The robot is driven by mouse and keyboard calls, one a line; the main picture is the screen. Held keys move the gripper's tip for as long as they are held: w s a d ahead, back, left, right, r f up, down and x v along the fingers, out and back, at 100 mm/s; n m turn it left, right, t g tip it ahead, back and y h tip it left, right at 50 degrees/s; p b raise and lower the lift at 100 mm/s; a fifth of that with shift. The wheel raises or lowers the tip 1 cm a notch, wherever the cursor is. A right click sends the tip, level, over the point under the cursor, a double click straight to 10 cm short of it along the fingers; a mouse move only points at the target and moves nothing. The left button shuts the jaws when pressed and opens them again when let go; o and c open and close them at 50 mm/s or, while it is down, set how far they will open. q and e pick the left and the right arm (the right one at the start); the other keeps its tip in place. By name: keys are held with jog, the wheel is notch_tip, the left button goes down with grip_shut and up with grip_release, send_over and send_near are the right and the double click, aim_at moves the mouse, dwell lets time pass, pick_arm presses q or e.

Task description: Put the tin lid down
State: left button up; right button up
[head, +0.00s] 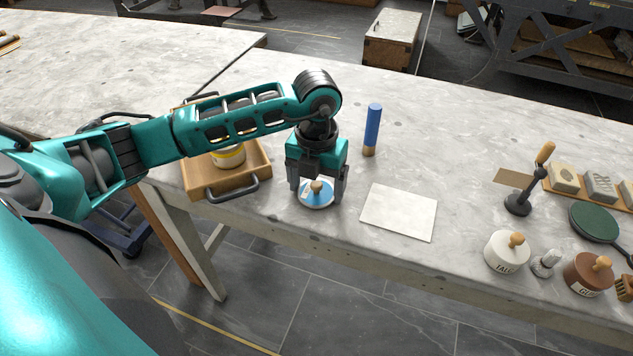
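The fingers look closed on the lid, which is level. I cannot tell whether its underside touches the table. A tin (230,156) with a yellow band stands in a wooden tray (225,190) to the left, its top partly hidden by my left arm. My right gripper is not in view.
A white sheet (399,212) lies right of the lid. A blue cylinder (372,130) stands behind. A white pot (507,253), a brown pot (587,275) and a dark green disc (594,222) are at the right. The table (455,160) is clear behind the sheet.

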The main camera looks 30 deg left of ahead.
aim_at(316, 184)
pick_arm(q)
jog(key=shift+o, duration=1.4)
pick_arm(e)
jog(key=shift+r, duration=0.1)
pick_arm(q)
jog(key=shift+r, duration=0.1)
jog(key=shift+r, duration=0.35)
notch_tip(316, 184, up, 12)
jog(key=p, duration=0.1)
jog(key=shift+f, duration=0.25)
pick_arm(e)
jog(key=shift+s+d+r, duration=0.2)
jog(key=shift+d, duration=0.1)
